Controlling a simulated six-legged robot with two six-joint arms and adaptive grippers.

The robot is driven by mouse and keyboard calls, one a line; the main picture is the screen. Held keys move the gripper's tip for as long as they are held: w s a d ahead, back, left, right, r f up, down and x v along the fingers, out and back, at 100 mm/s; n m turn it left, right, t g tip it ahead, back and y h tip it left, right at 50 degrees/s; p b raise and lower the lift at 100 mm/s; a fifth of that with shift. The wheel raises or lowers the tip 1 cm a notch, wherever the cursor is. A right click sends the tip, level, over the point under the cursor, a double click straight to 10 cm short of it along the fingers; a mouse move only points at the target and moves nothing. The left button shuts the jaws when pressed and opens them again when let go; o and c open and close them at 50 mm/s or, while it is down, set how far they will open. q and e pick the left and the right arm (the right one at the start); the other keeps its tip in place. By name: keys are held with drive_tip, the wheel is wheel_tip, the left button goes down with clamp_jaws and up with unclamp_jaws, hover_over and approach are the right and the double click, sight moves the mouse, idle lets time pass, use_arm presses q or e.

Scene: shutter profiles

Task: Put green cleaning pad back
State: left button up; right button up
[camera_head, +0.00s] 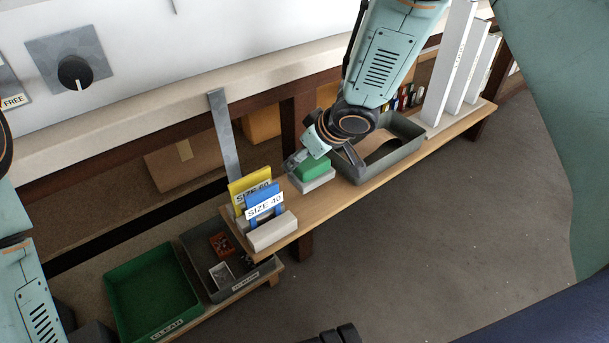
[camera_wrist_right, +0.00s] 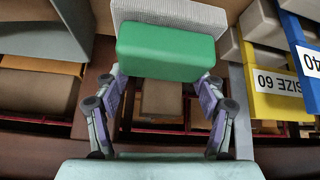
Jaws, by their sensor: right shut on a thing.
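The green cleaning pad (camera_head: 315,167) is at the wooden shelf's middle, directly over a pale grey block (camera_head: 318,183). In the right wrist view the green pad (camera_wrist_right: 166,55) lies between the fingertips of my right gripper (camera_wrist_right: 166,76), with the textured grey block (camera_wrist_right: 168,12) just beyond it. My right gripper (camera_head: 306,160) is shut on the pad and partly hides it in the head view. I cannot tell whether the pad touches the block. My left arm shows at the left edge; its gripper is out of view.
A grey tray (camera_head: 412,153) with a brown curved piece stands to the right of the pad. Yellow SIZE 60 (camera_head: 236,187) and blue SIZE 40 (camera_head: 263,195) pieces stand to its left. A green CLEAN bin (camera_head: 152,290) and a grey bin (camera_head: 192,262) are lower left.

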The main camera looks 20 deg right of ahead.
sight(303, 167)
drive_tip(key=shift+a+f+b, duration=0.15)
drive_tip(key=shift+f+b, duration=0.2)
drive_tip(key=shift+f, duration=0.05)
wheel_tip(303, 167, down, 3)
drive_tip(key=shift+r+b, duration=0.15)
drive_tip(key=shift+b, duration=0.9)
drive_tip(key=shift+r, duration=0.1)
drive_tip(key=shift+f, duration=0.2)
drive_tip(key=o, duration=1.3)
drive_tip(key=shift+o, duration=1.3)
